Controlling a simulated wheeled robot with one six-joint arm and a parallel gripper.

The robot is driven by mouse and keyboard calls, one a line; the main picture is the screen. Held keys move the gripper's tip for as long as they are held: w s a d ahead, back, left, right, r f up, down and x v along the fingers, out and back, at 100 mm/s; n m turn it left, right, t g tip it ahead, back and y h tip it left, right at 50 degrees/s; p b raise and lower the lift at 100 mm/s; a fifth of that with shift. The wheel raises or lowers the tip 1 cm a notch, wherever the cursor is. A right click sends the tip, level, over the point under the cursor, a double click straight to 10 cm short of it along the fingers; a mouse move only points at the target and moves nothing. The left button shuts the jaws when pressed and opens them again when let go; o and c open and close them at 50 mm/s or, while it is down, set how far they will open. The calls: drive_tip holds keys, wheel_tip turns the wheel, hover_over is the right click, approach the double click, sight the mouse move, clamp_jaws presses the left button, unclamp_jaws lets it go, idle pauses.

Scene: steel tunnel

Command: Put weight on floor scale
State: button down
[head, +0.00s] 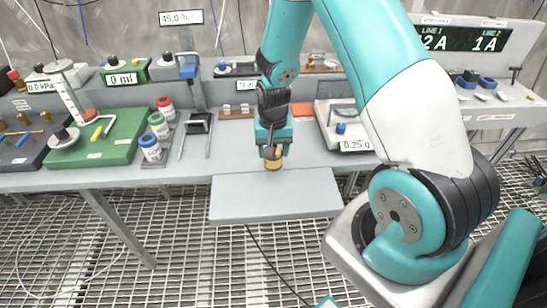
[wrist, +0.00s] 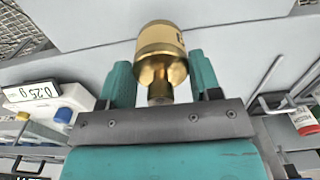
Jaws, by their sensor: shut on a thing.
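A brass weight (head: 273,163) with a knob on top is held in my gripper (head: 272,148). In the wrist view the weight (wrist: 162,52) sits between the two teal fingers (wrist: 160,85), which are shut on its narrow knob. The floor scale appears as a flat grey plate (head: 275,197) in front of the bench. In the head view the weight overlaps the plate's far edge. In the wrist view the plate (wrist: 95,20) fills the top behind the weight. I cannot tell how high the weight is above it.
The grey bench (head: 150,175) runs across behind the plate. It carries a bench scale (head: 340,125) reading 0.25 g, several capped jars (head: 158,125) and a green board (head: 97,138). A cable (head: 262,255) trails from the plate over the grating floor (head: 190,260).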

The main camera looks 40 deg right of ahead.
drive_tip(key=shift+f, duration=1.85)
drive_tip(key=shift+f, duration=0.2)
drive_tip(key=shift+c, duration=1.6)
unclamp_jaws()
drive_tip(key=shift+r, duration=0.15)
